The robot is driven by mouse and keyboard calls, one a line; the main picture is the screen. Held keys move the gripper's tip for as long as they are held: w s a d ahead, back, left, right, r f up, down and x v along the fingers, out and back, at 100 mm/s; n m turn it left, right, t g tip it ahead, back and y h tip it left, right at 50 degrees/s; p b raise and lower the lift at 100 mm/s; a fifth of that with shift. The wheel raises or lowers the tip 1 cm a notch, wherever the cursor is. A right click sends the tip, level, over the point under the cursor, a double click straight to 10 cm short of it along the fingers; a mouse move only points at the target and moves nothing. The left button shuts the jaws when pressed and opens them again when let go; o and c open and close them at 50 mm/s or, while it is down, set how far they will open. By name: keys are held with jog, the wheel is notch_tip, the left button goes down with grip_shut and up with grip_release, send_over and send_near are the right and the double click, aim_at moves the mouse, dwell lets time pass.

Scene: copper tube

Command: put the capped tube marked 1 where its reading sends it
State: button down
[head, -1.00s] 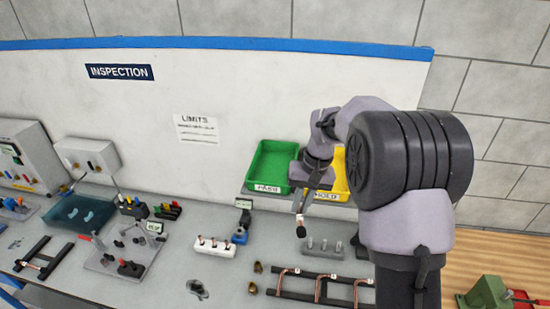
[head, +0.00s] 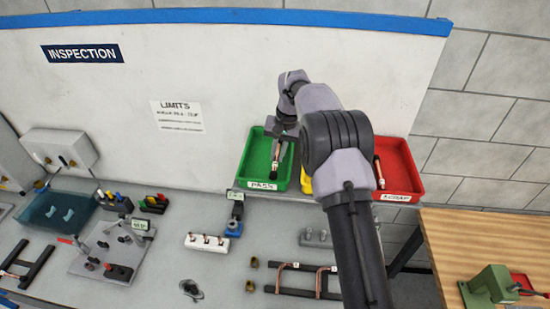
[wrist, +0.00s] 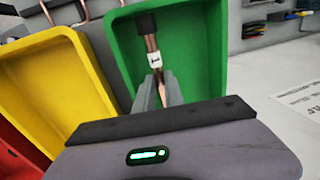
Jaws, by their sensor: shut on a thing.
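My gripper (head: 279,148) is shut on the capped copper tube (head: 275,169). In the wrist view my gripper's fingers (wrist: 157,88) grip the tube (wrist: 151,43) at its bare end. Its black cap is at the far end, and a white tag with a dark mark too small to read is below it. The tube is over the green PASS bin (head: 252,158), which fills the middle of the wrist view (wrist: 213,60). I cannot tell whether the tube touches the bin floor.
The yellow bin (wrist: 55,85) is beside the green one, mostly behind my arm in the head view. The red SCRAP bin (head: 404,165) holds a tube-like piece. A white block (head: 207,243), a small gauge (head: 235,215) and a tube rack (head: 300,280) stand on the bench.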

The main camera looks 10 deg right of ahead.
aim_at(278, 156)
jog(key=f, duration=0.2)
jog(key=w+f, duration=0.1)
jog(key=shift+f, duration=0.35)
jog(key=shift+s+r, duration=0.1)
jog(key=shift+s, duration=0.35)
jog(key=shift+w+f, duration=0.1)
jog(key=shift+f, duration=0.1)
jog(key=c, duration=1.4)
grip_release()
jog(key=shift+w, duration=0.2)
jog(key=shift+c, duration=0.2)
jog(key=shift+s, duration=0.15)
